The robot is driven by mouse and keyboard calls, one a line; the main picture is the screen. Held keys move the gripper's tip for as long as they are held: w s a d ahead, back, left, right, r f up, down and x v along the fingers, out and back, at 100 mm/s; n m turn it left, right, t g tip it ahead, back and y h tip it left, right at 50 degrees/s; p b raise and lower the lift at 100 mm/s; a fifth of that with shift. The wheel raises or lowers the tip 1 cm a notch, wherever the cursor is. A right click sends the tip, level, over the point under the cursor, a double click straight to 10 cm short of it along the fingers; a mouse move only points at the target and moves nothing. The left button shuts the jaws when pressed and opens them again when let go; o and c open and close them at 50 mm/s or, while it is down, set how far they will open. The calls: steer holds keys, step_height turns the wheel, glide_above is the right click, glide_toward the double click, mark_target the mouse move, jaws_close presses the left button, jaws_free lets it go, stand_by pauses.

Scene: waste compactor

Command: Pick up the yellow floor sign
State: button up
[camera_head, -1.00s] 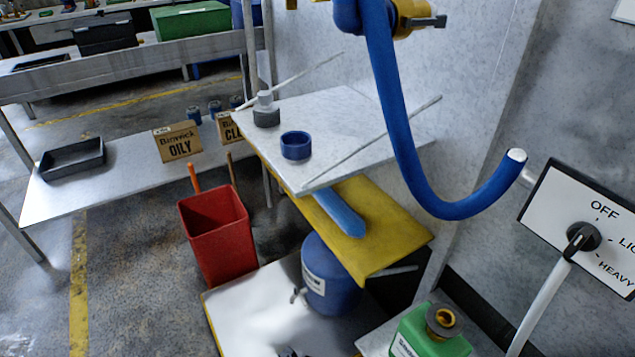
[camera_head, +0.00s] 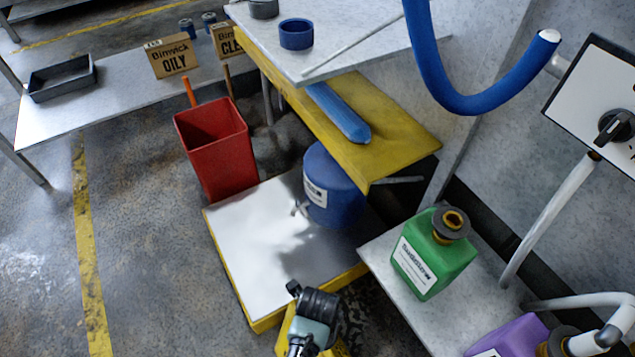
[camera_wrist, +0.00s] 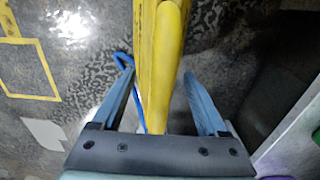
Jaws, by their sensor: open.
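The yellow floor sign shows in the wrist view as a tall yellow panel (camera_wrist: 163,55) seen nearly edge-on. My gripper (camera_wrist: 158,78) is open, with one finger on each side of the panel. I cannot tell whether either finger touches it. In the head view my gripper (camera_head: 314,318) is at the bottom centre, seen from above. Yellow parts of the sign (camera_head: 284,332) show beside and below it. Most of the sign is hidden by my gripper and the frame's lower edge.
A white platform with a yellow rim (camera_head: 262,250) lies just behind, holding a blue drum (camera_head: 330,190). A grey shelf (camera_head: 385,262) on the right carries a green jug (camera_head: 432,255) and a purple jug (camera_head: 510,338). A red bin (camera_head: 215,150) stands left. Floor at left is open.

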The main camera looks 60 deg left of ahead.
steer(key=shift+f, duration=0.4)
jaws_close()
stand_by(1.0)
